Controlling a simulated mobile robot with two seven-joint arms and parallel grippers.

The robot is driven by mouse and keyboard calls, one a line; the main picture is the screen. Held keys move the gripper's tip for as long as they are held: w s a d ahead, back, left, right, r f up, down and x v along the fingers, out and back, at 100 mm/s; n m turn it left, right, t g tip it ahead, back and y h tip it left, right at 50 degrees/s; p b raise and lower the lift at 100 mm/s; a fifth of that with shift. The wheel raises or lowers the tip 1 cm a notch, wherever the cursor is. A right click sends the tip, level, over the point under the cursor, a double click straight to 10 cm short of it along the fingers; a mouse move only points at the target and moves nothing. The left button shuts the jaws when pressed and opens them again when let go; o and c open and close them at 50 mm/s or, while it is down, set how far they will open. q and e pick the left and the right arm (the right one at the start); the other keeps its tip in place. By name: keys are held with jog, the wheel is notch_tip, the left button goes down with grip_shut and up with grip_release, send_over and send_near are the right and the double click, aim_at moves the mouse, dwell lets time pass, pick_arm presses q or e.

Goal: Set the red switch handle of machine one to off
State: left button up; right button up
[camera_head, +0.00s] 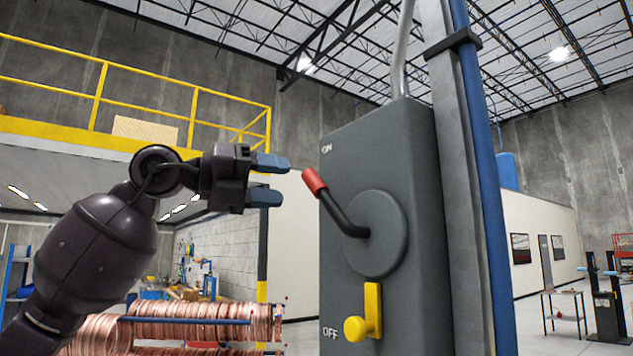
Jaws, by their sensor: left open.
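The switch handle has a red grip (314,182) on a black bent lever (343,217), fixed to a round grey disc (384,236) on a dark grey switch box (395,140). The handle points up and left, toward the white ON mark (327,148) at the box's upper left. The OFF mark (330,333) is at the lower left. My left gripper (272,180) is open, with two blue fingertips pointing right. It is just left of the red grip, with nothing visible between the fingers. My right gripper is out of view.
A yellow latch with a knob (361,325) sticks out below the disc. A grey post and blue pipe (483,170) stand right of the box. Copper coils (200,325) are at the lower left, behind my left arm. A yellow railing (97,95) runs behind.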

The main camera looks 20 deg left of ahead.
aim_at(307, 184)
pick_arm(q)
jog(key=p+x, duration=0.1)
jog(key=x, duration=0.6)
jog(key=shift+d, duration=0.15)
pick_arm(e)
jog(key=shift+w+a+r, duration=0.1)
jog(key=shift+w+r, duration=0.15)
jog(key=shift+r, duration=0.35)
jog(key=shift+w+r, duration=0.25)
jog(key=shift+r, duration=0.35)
pick_arm(q)
jog(key=shift+c, duration=0.6)
jog(key=c, duration=0.5)
grip_shut()
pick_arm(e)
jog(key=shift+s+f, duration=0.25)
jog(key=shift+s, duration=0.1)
